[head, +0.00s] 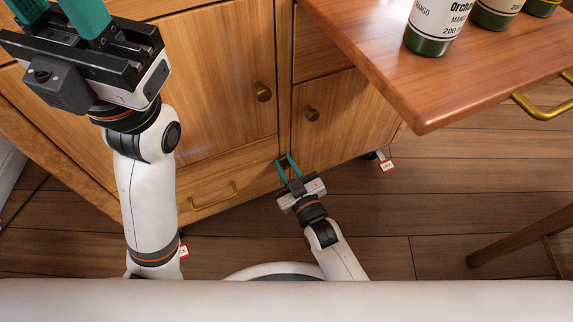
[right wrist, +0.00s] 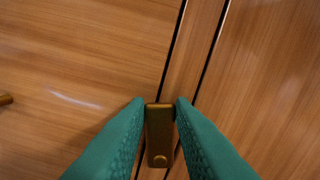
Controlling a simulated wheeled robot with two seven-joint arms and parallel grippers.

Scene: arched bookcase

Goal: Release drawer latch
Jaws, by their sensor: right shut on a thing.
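A small brass latch (right wrist: 159,135) sits on the narrow wooden strip between two panels in the right wrist view. My right gripper (head: 285,163) is low at the cabinet front, its two teal fingers closed on either side of the latch; the fingers (right wrist: 160,110) also show in the right wrist view. The wide bottom drawer (head: 238,181) with a brass bar handle (head: 213,197) is just left of my right gripper and looks closed. My left gripper (head: 62,12) is high at the upper left, fingers apart and empty; its tips are partly cut off by the picture edge.
A wooden tabletop (head: 440,90) with several green-and-white bottles (head: 432,25) overhangs at the upper right. Red-and-white tags (head: 387,165) hang near the floor. The floor (head: 390,225) beside my right arm is clear.

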